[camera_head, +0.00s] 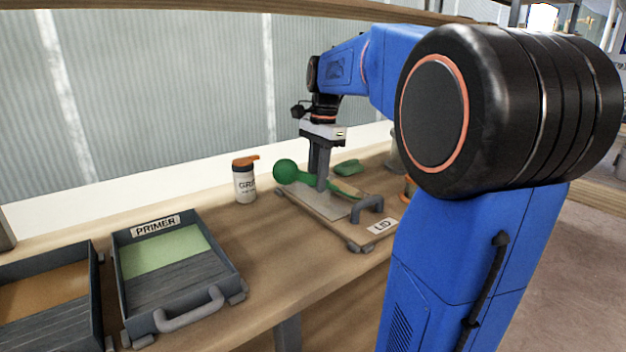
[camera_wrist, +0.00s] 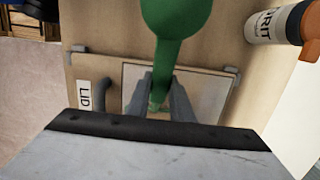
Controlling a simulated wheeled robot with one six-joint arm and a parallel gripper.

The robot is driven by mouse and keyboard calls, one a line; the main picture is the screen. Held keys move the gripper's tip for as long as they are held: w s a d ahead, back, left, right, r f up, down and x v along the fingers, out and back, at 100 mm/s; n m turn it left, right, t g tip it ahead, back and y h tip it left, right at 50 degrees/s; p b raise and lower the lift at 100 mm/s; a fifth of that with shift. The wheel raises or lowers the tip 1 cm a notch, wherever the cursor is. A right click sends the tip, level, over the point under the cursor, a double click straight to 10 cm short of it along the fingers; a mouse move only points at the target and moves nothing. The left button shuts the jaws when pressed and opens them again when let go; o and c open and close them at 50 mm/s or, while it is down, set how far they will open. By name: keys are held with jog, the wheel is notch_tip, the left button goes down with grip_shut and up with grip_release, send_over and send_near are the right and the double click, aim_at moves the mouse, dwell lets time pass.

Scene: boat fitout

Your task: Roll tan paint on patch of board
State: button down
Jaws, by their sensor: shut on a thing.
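My gripper (camera_head: 321,187) is shut on a green round-ended tool (camera_head: 286,171), just above the board. The tool's ball end points left in the head view. In the wrist view the tool (camera_wrist: 178,18) runs between the fingers (camera_wrist: 160,88); its far end is mostly hidden, so I cannot tell its type or whether it touches the board. The board (camera_head: 360,237), labelled LID, lies on the bench with a grey handle. A grey patch (camera_head: 338,206) on it also shows in the wrist view (camera_wrist: 205,92). An open tray with tan-brown paint (camera_head: 45,292) stands at far left.
A grey tray labelled PRIMER (camera_head: 175,285), with pale green inside, stands beside the tan one. A white bottle with an orange cap (camera_head: 244,182) stands behind the board's left. A green block (camera_head: 347,167) lies behind the gripper. Bare bench lies between PRIMER tray and board.

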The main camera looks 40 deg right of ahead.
aim_at(302, 182)
jog(key=shift+w+d, duration=0.1)
jog(key=shift+d, duration=2.35)
jog(key=shift+r, duration=0.1)
jog(key=shift+a, duration=0.2)
jog(key=shift+a, duration=2.25)
jog(key=shift+s+a, duration=0.2)
jog(key=shift+a, duration=2.2)
jog(key=shift+a, duration=2.4)
